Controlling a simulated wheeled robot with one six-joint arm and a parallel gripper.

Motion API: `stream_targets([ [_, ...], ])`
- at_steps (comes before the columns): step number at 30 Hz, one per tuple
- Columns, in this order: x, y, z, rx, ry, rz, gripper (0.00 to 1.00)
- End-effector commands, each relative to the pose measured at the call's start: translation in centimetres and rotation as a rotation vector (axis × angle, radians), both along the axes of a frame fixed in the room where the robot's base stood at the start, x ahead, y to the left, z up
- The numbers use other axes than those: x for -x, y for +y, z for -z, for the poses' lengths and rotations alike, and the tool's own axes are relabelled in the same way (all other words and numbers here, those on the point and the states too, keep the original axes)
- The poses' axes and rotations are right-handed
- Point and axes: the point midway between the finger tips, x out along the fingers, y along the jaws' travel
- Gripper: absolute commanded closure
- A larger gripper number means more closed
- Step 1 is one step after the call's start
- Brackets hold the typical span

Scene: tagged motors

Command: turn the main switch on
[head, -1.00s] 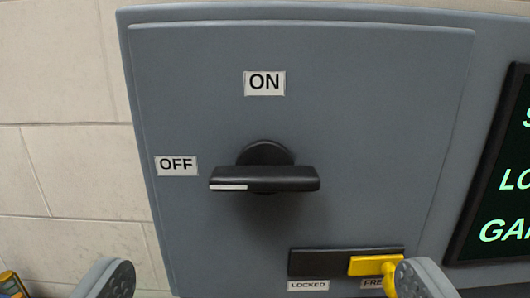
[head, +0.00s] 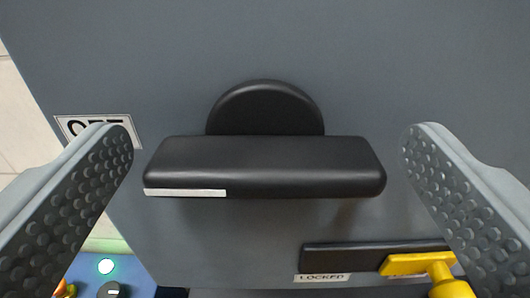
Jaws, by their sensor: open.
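The main switch handle (head: 264,168) is a black bar lying level on a round black hub (head: 264,108), on a grey panel. A white mark on its left end points toward the OFF label (head: 97,128), which is partly hidden by the left finger. My gripper (head: 264,155) is open, with one studded grey finger on each side of the handle. The fingertips are at about the ends of the bar, with a gap visible on both sides. The ON label is out of view now.
Below right is a black slide track with a yellow latch (head: 418,264) at its right end, partly behind my right finger. The LOCKED label (head: 323,278) is under its left end. A lit green-white button (head: 106,266) shows on a blue surface at lower left.

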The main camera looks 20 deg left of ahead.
Motion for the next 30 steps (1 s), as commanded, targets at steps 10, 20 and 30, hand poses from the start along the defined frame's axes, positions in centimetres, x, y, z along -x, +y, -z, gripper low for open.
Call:
stream_targets([
  [10,0.03,-0.01,0.01,0.000,0.000,0.000,0.50],
  [20,0.02,-0.04,0.00,-0.060,0.019,0.000,0.50],
  [30,-0.01,-0.14,-0.01,-0.301,0.096,-0.001,0.50],
])
